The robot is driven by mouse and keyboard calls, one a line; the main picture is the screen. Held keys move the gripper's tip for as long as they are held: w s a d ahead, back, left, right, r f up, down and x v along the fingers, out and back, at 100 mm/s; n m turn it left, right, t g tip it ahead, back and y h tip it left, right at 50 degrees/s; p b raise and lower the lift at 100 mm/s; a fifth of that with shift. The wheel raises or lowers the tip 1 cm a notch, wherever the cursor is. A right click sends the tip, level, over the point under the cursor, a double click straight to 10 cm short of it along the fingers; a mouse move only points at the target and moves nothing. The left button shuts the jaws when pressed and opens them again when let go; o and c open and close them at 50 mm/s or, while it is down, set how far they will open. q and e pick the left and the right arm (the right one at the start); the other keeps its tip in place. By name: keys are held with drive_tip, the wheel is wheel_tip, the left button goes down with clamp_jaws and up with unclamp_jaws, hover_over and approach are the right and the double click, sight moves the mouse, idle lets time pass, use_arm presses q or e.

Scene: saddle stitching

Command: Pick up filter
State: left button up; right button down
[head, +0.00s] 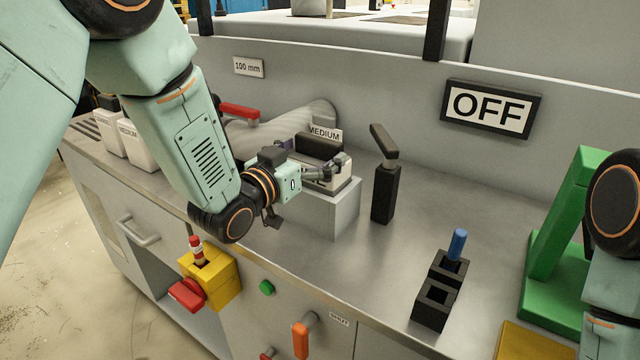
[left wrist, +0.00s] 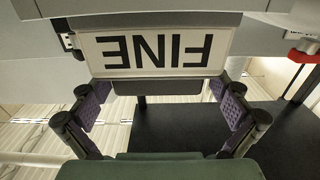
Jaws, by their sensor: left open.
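A white block with a black top (head: 318,146), which looks like the filter, sits on a grey pedestal (head: 338,213) on the metal counter. In the left wrist view its white plate (left wrist: 158,50) reads "FINE" upside down. My left gripper (head: 328,174) is at the front of this block in the head view and partly hides it. In the left wrist view, the left gripper (left wrist: 160,92) has its purple-padded fingers spread apart, with the plate beyond and between them. I cannot tell whether they touch the block. My right gripper is out of view; only part of the right arm shows.
Several white containers (head: 137,147), one marked "MEDIUM", stand at the counter's left. A black lever (head: 384,190), a black holder with a blue-topped piece (head: 433,303) and a green stand (head: 555,250) are to the right. A yellow box (head: 222,272) protrudes from the counter front.

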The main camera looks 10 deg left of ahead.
use_arm(q)
drive_tip(key=shift+w+d, duration=0.2)
drive_tip(key=shift+w, duration=0.35)
drive_tip(key=shift+w+d, duration=0.15)
drive_tip(key=shift+d, duration=0.25)
drive_tip(key=shift+a, duration=0.3)
drive_tip(key=c, duration=0.5)
drive_tip(key=shift+d, duration=0.25)
drive_tip(key=c, duration=0.4)
drive_tip(key=shift+a, duration=0.15)
drive_tip(key=c, duration=0.5)
drive_tip(key=shift+r, duration=0.15)
drive_tip(key=shift+c, duration=0.3)
drive_tip(key=shift+r, duration=0.1)
